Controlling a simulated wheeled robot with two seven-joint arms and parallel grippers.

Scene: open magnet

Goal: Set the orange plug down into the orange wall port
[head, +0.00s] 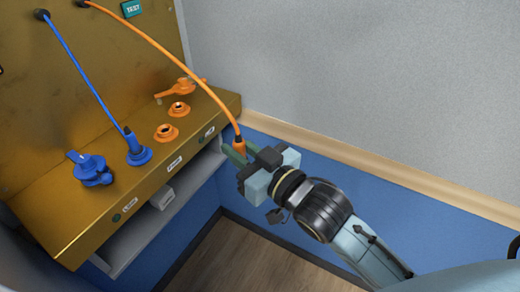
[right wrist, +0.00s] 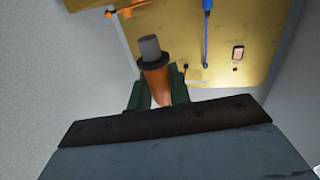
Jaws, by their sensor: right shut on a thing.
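The orange plug (head: 239,145) hangs on an orange cable and is held by my right gripper (head: 238,158), right of the gold ledge's end. In the right wrist view the orange plug (right wrist: 156,80) sits between the green fingers of the gripper (right wrist: 160,95), its grey tip pointing away from the palm. Which is the wall port I cannot tell. My left gripper is not in view.
A blue plug (head: 131,140) stands in a blue port on the gold ledge (head: 65,210). A blue capped fitting (head: 90,168) is to its left. An orange lever-like piece (head: 182,88) lies behind the ports. The orange cable (head: 165,53) arcs over the ledge. A grey wall (head: 370,80) is behind.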

